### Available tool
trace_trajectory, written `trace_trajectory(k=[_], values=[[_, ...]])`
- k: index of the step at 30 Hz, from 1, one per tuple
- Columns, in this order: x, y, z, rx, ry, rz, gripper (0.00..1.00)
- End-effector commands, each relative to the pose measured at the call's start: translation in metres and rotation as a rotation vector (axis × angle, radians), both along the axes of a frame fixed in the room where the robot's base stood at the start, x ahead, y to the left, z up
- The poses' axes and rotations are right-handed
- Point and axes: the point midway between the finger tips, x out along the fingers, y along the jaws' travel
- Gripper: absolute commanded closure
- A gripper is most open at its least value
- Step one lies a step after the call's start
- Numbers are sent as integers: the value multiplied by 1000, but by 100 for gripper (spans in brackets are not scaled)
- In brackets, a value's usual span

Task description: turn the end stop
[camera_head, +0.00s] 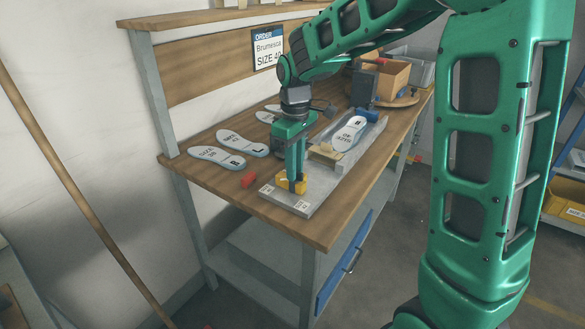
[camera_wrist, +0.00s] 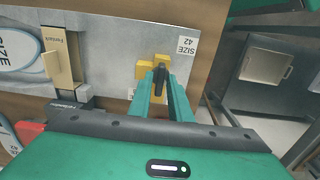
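The end stop is a yellow block (camera_head: 292,184) with a dark upright knob (camera_wrist: 161,84), on the near end of a grey metal plate (camera_head: 318,196). My gripper (camera_head: 294,178) points down at the block. Its two green fingers (camera_wrist: 162,86) stand close together on either side of the knob and appear shut on it. The fingers hide part of the block and knob.
A wooden block (camera_head: 324,153) and a white insole (camera_head: 347,133) lie farther along the plate. Loose insoles (camera_head: 216,157) and a red piece (camera_head: 249,180) lie on the bench (camera_head: 300,227) to the left. A carton (camera_head: 388,76) stands at the back.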

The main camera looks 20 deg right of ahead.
Motion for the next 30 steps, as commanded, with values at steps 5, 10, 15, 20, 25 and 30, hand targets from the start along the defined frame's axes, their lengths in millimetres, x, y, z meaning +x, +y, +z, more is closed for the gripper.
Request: trace_trajectory(k=[5, 10, 15, 20, 25, 30], values=[[0, 0, 0, 0, 0, 0, 72], [0, 0, 1, 0, 0, -1, 72], [1, 0, 15, 0, -2, -1, 72], [1, 0, 44, 0, -4, -1, 72], [1, 0, 75, 0, -2, 0, 72], [1, 0, 97, 0, -2, 0, 72]])
